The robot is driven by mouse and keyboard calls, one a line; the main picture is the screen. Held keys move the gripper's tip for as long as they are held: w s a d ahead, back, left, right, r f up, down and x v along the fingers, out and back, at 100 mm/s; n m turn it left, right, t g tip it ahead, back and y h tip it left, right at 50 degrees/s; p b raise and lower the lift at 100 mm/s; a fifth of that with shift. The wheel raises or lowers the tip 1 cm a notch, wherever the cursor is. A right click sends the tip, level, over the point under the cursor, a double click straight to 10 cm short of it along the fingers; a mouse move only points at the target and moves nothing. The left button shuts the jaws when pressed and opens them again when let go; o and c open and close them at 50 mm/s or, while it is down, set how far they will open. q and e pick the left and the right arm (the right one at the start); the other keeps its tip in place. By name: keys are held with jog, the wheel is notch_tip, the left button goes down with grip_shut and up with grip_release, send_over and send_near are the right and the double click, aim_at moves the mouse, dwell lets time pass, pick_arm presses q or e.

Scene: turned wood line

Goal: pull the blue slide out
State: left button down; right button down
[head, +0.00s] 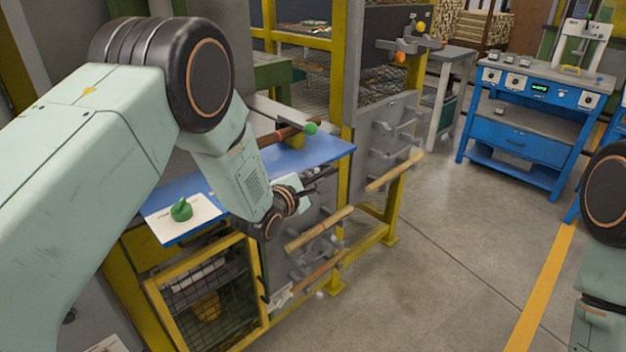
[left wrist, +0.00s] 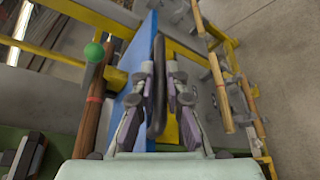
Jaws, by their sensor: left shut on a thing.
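The blue slide (head: 322,152) is a flat blue board sticking out from the yellow-framed machine in the head view. In the left wrist view the blue slide (left wrist: 140,62) runs upward just left of the fingers. My left gripper (head: 318,182) is at its front edge, and its fingers are shut on a dark bar (left wrist: 158,62) along that edge, which looks like the slide's handle. In the left wrist view my left gripper (left wrist: 159,90) has a finger on each side of the bar. My right gripper is out of view; only part of the right arm shows.
A green knob (head: 181,209) on a white card sits on the blue surface's near end. A wooden rod with a green ball (head: 311,128) lies above the slide. Several wooden bars (head: 320,228) stick out below and right. A blue bench (head: 540,95) stands beyond open floor.

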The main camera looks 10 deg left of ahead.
pick_arm(q)
jog(key=c, duration=1.7)
grip_release()
jog(key=shift+s+d, duration=0.1)
jog(key=shift+d, duration=0.15)
jog(key=shift+o, duration=0.2)
jog(key=shift+s+a, duration=0.1)
jog(key=shift+s+a, duration=0.15)
jog(key=shift+s, duration=0.1)
jog(key=v, duration=1.1)
jog(key=shift+r, duration=0.2)
